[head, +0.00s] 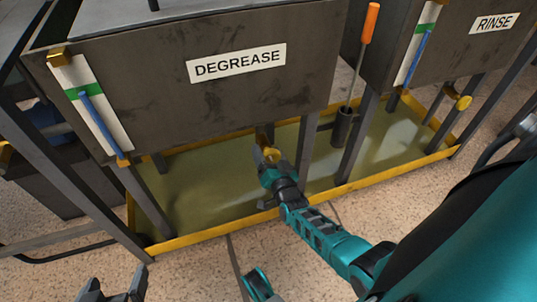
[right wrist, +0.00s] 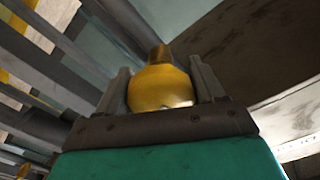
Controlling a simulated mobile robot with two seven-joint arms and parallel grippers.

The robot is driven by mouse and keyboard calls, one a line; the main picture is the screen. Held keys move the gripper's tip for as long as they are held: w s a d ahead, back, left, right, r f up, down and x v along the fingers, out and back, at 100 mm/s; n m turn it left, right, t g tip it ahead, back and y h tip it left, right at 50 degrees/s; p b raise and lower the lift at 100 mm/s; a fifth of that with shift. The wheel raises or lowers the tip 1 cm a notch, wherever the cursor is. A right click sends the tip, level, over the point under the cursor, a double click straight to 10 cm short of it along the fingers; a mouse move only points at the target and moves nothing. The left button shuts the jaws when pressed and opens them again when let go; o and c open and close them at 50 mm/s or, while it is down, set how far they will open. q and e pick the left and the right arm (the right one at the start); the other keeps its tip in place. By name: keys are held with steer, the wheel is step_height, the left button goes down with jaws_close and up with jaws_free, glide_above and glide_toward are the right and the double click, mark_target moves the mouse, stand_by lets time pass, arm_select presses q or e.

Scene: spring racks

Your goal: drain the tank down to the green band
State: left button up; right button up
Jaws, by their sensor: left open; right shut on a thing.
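The dark DEGREASE tank (head: 190,100) stands on legs in the head view. Its level gauge (head: 108,125) is a white strip at the left with a green band (head: 92,88). The blue column (head: 100,124) rises to about the green band; I cannot tell exactly where in it the top lies. My right gripper (head: 268,156) is under the tank, shut on a yellow valve knob (right wrist: 160,88), which sits between both fingers in the right wrist view. My left gripper (head: 117,282) is open and empty at the lower left, away from the tank.
A yellow-rimmed drip tray (head: 195,238) with greenish liquid lies under the tanks. The RINSE tank (head: 465,50) at the right has its own gauge and yellow knob (head: 463,102). An orange-handled tool (head: 371,22) stands in a dark holder (head: 342,127). Metal legs flank my right gripper.

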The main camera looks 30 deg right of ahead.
steer(key=shift+r+m, duration=0.1)
steer(key=shift+m, duration=1.5)
steer(key=o, duration=1)
